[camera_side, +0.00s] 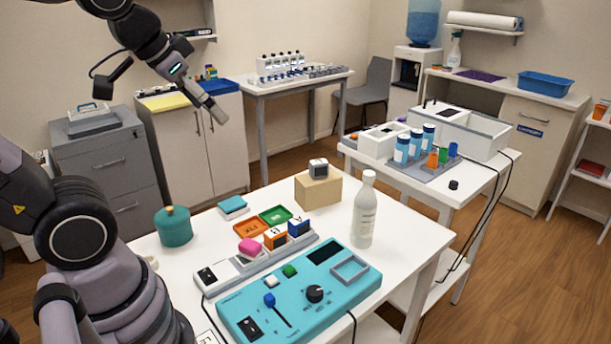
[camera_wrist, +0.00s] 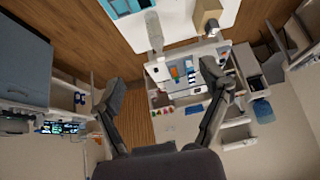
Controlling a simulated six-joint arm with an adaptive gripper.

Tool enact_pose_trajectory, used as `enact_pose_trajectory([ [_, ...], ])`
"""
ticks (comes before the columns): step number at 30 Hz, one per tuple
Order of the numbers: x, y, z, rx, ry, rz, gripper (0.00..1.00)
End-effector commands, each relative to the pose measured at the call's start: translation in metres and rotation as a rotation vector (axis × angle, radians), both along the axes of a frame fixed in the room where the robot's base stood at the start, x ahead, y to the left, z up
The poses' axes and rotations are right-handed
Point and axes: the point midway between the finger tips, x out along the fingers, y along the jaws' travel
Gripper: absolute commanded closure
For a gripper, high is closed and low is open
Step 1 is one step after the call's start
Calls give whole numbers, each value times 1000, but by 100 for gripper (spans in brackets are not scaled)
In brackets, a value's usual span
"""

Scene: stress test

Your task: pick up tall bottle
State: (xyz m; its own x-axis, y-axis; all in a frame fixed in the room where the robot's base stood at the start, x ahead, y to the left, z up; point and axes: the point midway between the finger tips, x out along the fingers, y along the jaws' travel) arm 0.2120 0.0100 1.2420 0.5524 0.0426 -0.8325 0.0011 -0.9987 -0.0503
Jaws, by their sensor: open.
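The tall bottle (camera_side: 364,212) is white with a pale cap. It stands upright near the right edge of the white table in the side view. In the wrist view the bottle (camera_wrist: 154,32) shows at the top, beyond the fingers and apart from them. My gripper (camera_side: 214,112) is raised high in the upper left of the side view, well away from the bottle. In the wrist view my gripper (camera_wrist: 163,80) has its two fingers spread wide, with nothing held between them.
A teal control panel (camera_side: 285,312) lies in front of the bottle. A cardboard-coloured block (camera_side: 318,190) with a small device on top stands to its left. A teal round pot (camera_side: 173,226) stands at the table's left.

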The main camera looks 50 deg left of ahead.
Motion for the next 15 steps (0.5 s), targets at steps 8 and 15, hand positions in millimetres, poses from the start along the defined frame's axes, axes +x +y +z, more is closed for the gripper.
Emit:
enact_pose_trajectory([
  [8, 170, 18, -20, 102, -247, -88, 23],
  [15, 284, 14, -82, 94, -477, -230, 23],
])
